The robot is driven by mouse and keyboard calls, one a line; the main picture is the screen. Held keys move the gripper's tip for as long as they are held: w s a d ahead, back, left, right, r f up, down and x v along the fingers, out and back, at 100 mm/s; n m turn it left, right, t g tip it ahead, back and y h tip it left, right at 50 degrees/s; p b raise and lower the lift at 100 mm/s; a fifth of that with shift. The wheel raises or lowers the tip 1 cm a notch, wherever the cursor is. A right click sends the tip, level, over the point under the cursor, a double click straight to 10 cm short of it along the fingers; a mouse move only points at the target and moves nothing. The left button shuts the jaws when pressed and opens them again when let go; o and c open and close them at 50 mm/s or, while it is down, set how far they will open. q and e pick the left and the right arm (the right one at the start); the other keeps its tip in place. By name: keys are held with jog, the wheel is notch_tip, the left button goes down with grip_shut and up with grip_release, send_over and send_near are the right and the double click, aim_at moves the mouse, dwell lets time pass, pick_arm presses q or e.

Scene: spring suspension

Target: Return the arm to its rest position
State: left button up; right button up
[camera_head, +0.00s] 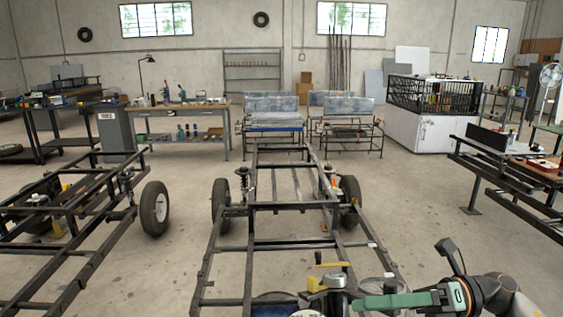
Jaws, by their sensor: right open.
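My right gripper (408,280) is at the bottom right, with its arm coming in from the right edge. It is open, with green and black parts spread apart, and I see nothing held in it. It is to the right of the near end of the middle vehicle frame (290,206). A suspension spring (243,180) stands at the left side of that frame by a wheel (221,205). Another spring unit (326,178) is at its right side by a second wheel (350,203). My left gripper is not in view.
A second vehicle frame (75,255) with a wheel (154,208) stands at the left. A black rack (515,180) is at the right. Yellow and grey parts (325,280) lie close beside the gripper. Bare floor (425,200) lies between frame and rack.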

notch_tip(320, 180, down, 15)
jog(key=w+d+m+t+h+p, duration=0.15)
jog(key=m+t+h, duration=0.35)
jog(key=m+t, duration=0.75)
jog(key=w+m+t+h+p, duration=0.1)
jog(key=m+t+h+p, duration=0.35)
jog(key=m, duration=1.45)
jog(key=s+f+m+g+h, duration=0.6)
jog(key=s+f+m, duration=0.4)
jog(key=s+f, duration=0.7)
jog(key=shift+g, duration=0.7)
